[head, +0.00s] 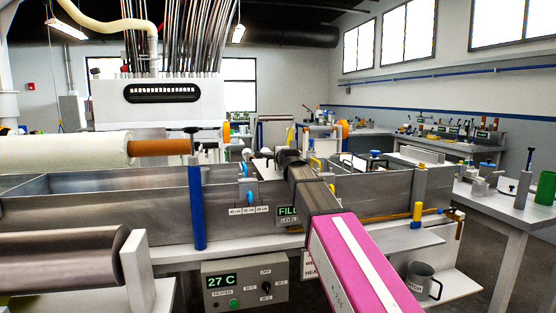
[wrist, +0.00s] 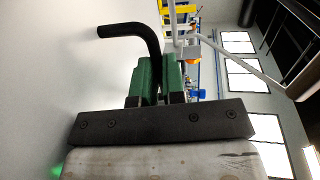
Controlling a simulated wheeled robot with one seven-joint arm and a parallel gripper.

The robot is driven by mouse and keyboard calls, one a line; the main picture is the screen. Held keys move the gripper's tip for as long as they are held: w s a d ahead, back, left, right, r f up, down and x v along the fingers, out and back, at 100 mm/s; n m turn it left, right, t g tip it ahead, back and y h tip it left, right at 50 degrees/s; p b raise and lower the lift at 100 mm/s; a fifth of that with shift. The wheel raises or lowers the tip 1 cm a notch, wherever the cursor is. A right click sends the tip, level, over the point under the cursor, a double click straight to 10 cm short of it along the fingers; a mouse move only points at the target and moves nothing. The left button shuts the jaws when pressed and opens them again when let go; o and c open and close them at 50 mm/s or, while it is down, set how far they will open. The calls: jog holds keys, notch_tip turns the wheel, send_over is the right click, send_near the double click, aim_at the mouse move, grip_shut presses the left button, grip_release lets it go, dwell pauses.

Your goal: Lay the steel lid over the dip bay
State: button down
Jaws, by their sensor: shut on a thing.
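My gripper (wrist: 158,75) has green fingers, closed on a black bent handle (wrist: 125,30) in the wrist view. A plain pale grey surface (wrist: 60,70) fills the left of that view beside the handle. It looks like the steel lid's face, but its edges are not clear. In the head view my pink arm reaches forward over the front wall of the steel bath (head: 130,221). My gripper's fingers and the lid are hidden there behind my dark wrist and the bath walls. The dip bay is not clearly shown; the bath's right section (head: 385,195) is partly covered by my arm.
A blue post (head: 197,205) stands at the bath's front, and a yellow-topped post (head: 418,212) stands farther right. A steel roller (head: 60,258) lies at front left. A metal mug (head: 420,280) stands on a low shelf. Side benches (head: 515,210) are at right.

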jog(key=c, duration=1.2)
grip_release()
jog(key=v, duration=1.2)
